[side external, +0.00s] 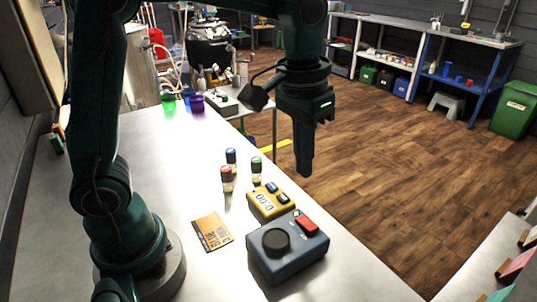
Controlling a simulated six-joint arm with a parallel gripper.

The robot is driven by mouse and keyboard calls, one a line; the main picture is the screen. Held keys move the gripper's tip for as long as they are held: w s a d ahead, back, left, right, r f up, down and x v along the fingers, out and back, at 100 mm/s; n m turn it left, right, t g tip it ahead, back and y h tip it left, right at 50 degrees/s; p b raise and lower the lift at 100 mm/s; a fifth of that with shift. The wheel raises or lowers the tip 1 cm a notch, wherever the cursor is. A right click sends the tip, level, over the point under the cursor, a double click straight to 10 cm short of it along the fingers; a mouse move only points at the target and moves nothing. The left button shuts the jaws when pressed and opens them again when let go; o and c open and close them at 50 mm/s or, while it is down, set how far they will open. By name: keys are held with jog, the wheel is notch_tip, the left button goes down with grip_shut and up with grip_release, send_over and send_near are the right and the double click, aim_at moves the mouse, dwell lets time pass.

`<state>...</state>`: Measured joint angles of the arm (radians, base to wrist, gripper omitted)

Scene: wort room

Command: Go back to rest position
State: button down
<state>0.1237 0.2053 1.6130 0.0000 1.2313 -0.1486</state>
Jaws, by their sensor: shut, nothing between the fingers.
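My gripper (305,163) points straight down with its fingers together and empty. It hangs in the air above the right edge of the white table (170,150), and in the picture the floor shows behind it. Below it on the table are a yellow timer (266,201) with a display and a blue box (287,247) with a black knob and a red button. Three small vials with red (227,177), blue (231,157) and green (256,168) caps stand left of the gripper.
An orange-brown card (211,232) lies flat near my base. Green (168,101), blue and purple cups stand at the table's far end. A second table with coloured items (517,263) is at lower right. The wooden floor on the right is open.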

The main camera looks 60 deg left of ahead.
jog(key=s+a+t, duration=0.3)
jog(key=s+t, duration=0.1)
jog(key=s, duration=0.7)
jog(key=shift+s+a+t, duration=0.25)
jog(key=shift+s+t, duration=0.05)
jog(key=shift+s, duration=0.05)
